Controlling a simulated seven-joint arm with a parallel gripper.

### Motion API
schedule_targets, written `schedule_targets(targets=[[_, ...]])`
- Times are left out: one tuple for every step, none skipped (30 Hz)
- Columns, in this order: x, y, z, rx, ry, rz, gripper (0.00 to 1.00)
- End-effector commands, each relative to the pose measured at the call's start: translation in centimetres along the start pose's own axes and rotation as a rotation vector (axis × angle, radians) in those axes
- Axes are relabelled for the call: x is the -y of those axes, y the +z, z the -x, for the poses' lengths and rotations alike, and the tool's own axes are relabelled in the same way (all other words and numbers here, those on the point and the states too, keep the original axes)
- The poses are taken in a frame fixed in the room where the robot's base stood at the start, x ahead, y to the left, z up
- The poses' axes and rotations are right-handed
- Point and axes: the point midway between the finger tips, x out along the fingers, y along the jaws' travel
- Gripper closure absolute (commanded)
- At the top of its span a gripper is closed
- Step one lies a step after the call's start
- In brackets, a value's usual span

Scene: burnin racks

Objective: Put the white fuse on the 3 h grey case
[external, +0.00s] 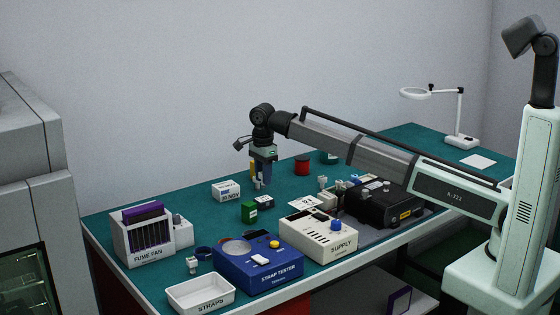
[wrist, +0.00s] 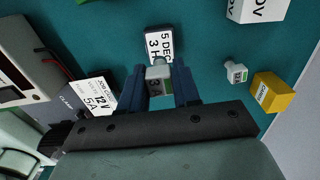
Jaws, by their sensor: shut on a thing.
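My gripper (wrist: 159,88) is shut on a small white fuse (wrist: 158,72), with a pale knob at its top and a dark marking on its side. The grey case (wrist: 152,47), with a white label reading "5 DEC" and "3 H", lies just beyond the fingertips in the wrist view. The fuse overlaps the case's near end there; I cannot tell whether they touch. In the external view my gripper (external: 261,183) points down over the middle of the bench, and the fuse is too small to make out clearly.
A second white fuse (wrist: 236,71) and a yellow case (wrist: 271,93) stand to the right in the wrist view. A green case (external: 248,211), a white box (external: 226,190), a blue strap tester (external: 258,268) and a white supply (external: 318,237) surround the gripper. The green bench behind is fairly clear.

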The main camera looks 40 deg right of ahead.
Motion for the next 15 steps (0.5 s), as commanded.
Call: schedule_targets(targets=[[0.0,0.0,-0.4,0.000,0.000,0.000,0.98],[0.0,0.0,-0.6,0.000,0.000,0.000,0.98],[0.0,0.0,-0.8,0.000,0.000,0.000,0.98],[0.0,0.0,-1.1,0.000,0.000,0.000,0.98],[0.0,0.0,-1.4,0.000,0.000,0.000,0.98],[-0.1,0.0,-1.8,0.000,0.001,0.000,0.98],[-0.1,0.0,-2.2,-0.001,0.001,0.000,0.98],[-0.1,0.0,-2.6,-0.001,0.001,0.000,0.98],[0.0,0.0,-3.1,0.000,0.001,0.000,0.98],[0.0,0.0,-3.5,0.000,0.001,-0.001,0.98],[0.0,0.0,-3.8,0.000,0.000,-0.001,0.98],[0.0,0.0,-4.0,0.000,0.000,-0.001,0.98],[0.0,0.0,-4.1,0.000,0.000,-0.001,0.98],[0.0,0.0,-4.1,0.000,0.000,-0.001,0.98],[0.0,0.0,-4.1,0.000,-0.001,-0.001,0.98]])
